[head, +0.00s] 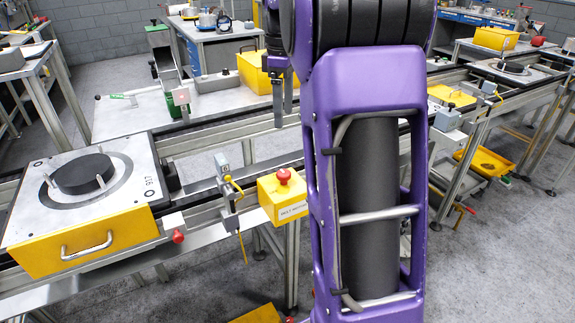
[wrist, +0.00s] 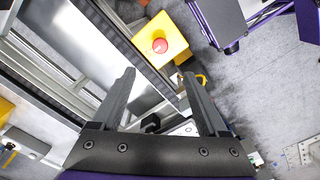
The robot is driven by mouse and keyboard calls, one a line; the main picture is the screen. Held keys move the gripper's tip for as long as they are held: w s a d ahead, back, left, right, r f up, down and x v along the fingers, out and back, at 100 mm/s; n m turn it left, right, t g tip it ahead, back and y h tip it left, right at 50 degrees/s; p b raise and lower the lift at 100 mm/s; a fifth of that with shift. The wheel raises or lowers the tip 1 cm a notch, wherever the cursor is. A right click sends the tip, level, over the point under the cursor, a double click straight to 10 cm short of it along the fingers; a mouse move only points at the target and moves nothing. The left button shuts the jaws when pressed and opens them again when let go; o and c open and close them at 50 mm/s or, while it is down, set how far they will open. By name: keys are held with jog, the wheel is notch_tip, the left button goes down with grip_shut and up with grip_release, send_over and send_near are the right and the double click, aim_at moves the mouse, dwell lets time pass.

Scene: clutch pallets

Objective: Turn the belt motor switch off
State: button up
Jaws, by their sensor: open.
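The belt motor switch is a yellow box (head: 285,208) with a red mushroom button (head: 284,176) on top and a white label on its front. It is fixed at the near side of the conveyor, just left of my purple arm. In the wrist view, the yellow box (wrist: 174,29) and its round red button (wrist: 160,46) lie beyond my fingertips, near the top middle. My gripper (wrist: 159,75) is open, with nothing between its fingers. It is apart from the button. In the head view, the dark fingers hang beyond the switch, above the conveyor, partly hidden by my arm.
A pallet with a yellow front (head: 85,243) and a black disc (head: 84,174) sits on the conveyor at left. A small grey sensor with a yellow cable (head: 238,190) stands left of the switch. Yellow bins and benches stand behind.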

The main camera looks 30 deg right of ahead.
aim_at(284, 173)
notch_tip(284, 173, down, 16)
jog(key=b, duration=0.2)
jog(key=shift+a+f+b, duration=0.1)
jog(key=shift+f+b, duration=0.1)
jog(key=shift+b, duration=0.2)
jog(key=shift+c, duration=0.4)
grip_shut()
